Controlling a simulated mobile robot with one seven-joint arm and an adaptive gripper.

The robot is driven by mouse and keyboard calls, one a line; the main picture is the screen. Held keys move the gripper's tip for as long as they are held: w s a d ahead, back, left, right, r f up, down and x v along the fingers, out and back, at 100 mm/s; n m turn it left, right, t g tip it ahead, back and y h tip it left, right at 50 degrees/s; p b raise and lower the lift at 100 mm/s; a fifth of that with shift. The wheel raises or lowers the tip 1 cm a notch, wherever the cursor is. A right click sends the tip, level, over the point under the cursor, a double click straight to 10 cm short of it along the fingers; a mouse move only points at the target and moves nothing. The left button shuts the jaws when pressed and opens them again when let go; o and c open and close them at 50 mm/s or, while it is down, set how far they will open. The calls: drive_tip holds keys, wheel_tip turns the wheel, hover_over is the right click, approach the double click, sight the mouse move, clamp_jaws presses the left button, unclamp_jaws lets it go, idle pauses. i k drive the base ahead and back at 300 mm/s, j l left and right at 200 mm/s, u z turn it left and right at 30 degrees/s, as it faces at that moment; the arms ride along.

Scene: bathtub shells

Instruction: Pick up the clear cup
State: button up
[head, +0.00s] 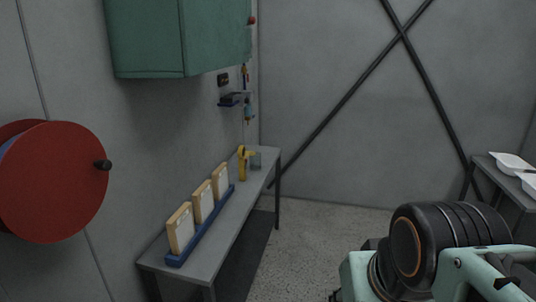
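A small greyish, see-through object that looks like the clear cup (256,160) stands at the far end of the narrow grey table (228,228) along the left wall. It is just right of a yellow tool-like item (242,162), which seems close beside it; I cannot tell whether they touch. The cup is small and faint in the head view. Part of my mint-green and black arm shows at the lower right, well apart from the table. My gripper's fingers are not in view.
A blue rack (203,226) with 3 upright wooden-framed pieces stands nearer on the same table. A green cabinet (178,38) hangs above. A red reel (52,185) juts from the left wall. White trays (512,163) lie on a right-hand table.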

sight(255, 161)
drive_tip(key=i, duration=2.4)
drive_tip(key=i+l+u, duration=0.15)
drive_tip(key=i+u, duration=0.15)
drive_tip(key=i, duration=0.55)
